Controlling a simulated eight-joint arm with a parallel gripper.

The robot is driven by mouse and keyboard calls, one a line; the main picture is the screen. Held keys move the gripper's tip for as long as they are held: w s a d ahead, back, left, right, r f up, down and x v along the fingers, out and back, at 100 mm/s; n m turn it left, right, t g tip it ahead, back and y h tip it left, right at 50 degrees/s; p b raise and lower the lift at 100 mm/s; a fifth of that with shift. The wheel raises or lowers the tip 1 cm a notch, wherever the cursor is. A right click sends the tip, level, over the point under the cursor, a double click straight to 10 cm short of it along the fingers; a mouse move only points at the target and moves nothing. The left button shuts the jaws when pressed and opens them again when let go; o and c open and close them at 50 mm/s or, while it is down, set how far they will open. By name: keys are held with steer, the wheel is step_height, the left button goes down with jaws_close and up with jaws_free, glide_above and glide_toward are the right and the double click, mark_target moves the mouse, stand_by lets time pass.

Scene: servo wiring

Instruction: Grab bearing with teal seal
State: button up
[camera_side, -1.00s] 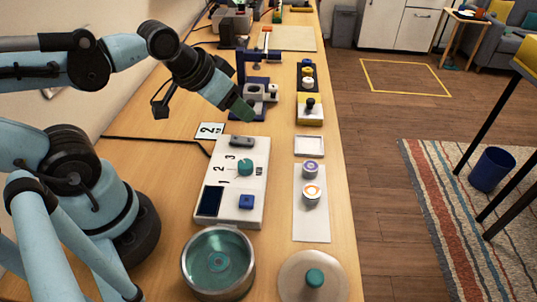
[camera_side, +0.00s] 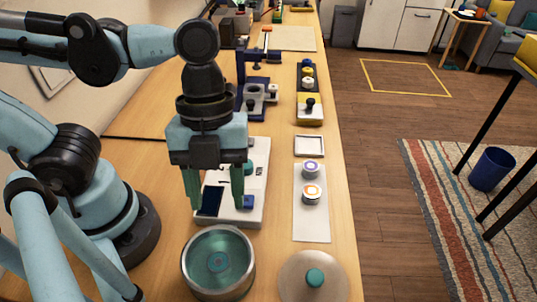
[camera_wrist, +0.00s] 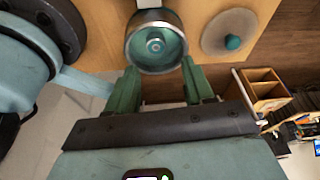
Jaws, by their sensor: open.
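A small round ring-shaped part with a teal face (camera_side: 218,262), likely the teal-sealed bearing, lies at the bottom of a round metal pot (camera_side: 188,275) with a teal interior. It also shows near the top middle of the wrist view (camera_wrist: 155,45), inside the pot (camera_wrist: 132,55). My gripper (camera_side: 221,203) is open and empty, fingers pointing down, over the white control panel just behind the pot. In the wrist view its green fingers (camera_wrist: 161,72) spread below the pot's image. Two other bearings, one with a purple seal (camera_side: 311,167) and one with an orange seal (camera_side: 312,189), stand on a white strip.
A round lid with a teal knob (camera_side: 314,277) lies right of the pot. The white panel (camera_side: 259,185) with knob and buttons is partly hidden by my gripper. A small white tray (camera_side: 309,145), blue fixture (camera_side: 242,75) and yellow-based holder (camera_side: 309,112) stand farther back.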

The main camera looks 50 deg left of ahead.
mark_target(219, 260)
steer(key=shift+m, duration=0.7)
steer(key=shift+s+x, duration=0.25)
steer(key=shift+x, duration=1.75)
steer(key=shift+s+x, duration=0.2)
steer(key=shift+x, duration=1.85)
steer(key=shift+s+x, duration=0.25)
steer(key=shift+x, duration=1.75)
steer(key=shift+d+r, duration=0.1)
steer(key=shift+r, duration=0.05)
steer(key=c, duration=0.9)
steer(key=shift+r, duration=0.2)
